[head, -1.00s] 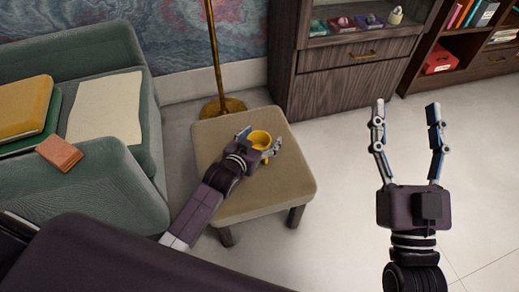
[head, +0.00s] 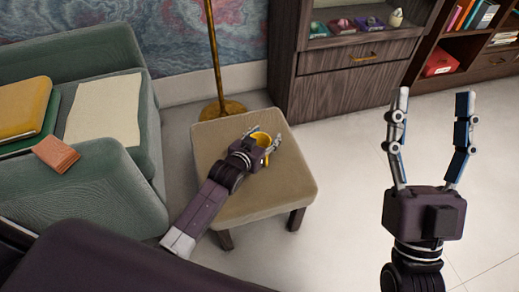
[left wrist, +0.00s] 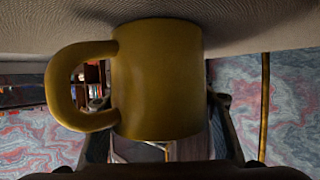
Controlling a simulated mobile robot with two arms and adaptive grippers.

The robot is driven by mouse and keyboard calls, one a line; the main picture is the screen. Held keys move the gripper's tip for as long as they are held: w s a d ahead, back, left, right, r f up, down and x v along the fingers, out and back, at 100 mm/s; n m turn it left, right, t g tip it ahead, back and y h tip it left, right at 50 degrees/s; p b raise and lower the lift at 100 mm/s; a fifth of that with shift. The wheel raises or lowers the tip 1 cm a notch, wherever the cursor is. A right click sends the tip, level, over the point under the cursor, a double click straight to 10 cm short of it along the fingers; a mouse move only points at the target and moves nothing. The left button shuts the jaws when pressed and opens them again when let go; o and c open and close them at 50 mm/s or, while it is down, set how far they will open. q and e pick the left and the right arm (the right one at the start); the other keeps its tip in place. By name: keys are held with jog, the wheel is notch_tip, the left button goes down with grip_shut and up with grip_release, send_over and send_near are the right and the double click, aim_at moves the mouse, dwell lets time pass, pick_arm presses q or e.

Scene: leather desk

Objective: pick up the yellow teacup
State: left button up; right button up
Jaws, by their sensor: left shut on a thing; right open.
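The yellow teacup (head: 263,137) is at the top of the beige stool (head: 235,205) in the head view. My left gripper (head: 262,135) is shut on it, with a finger on either side. In the left wrist view the teacup (left wrist: 158,80) fills the middle, with its handle to the left and the stool surface along the top. I cannot tell whether the cup still touches the stool. My right gripper (head: 434,95) is open and empty above the floor at the right.
A green sofa (head: 105,190) with books and paper stands left of the stool. A brass lamp pole (head: 214,55) rises behind it. A dark wooden cabinet (head: 345,85) stands behind to the right. The pale floor right of the stool is clear.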

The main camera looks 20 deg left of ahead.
pick_arm(q)
jog(key=c, duration=0.6)
jog(key=shift+c, duration=0.7)
jog(key=shift+r, duration=0.15)
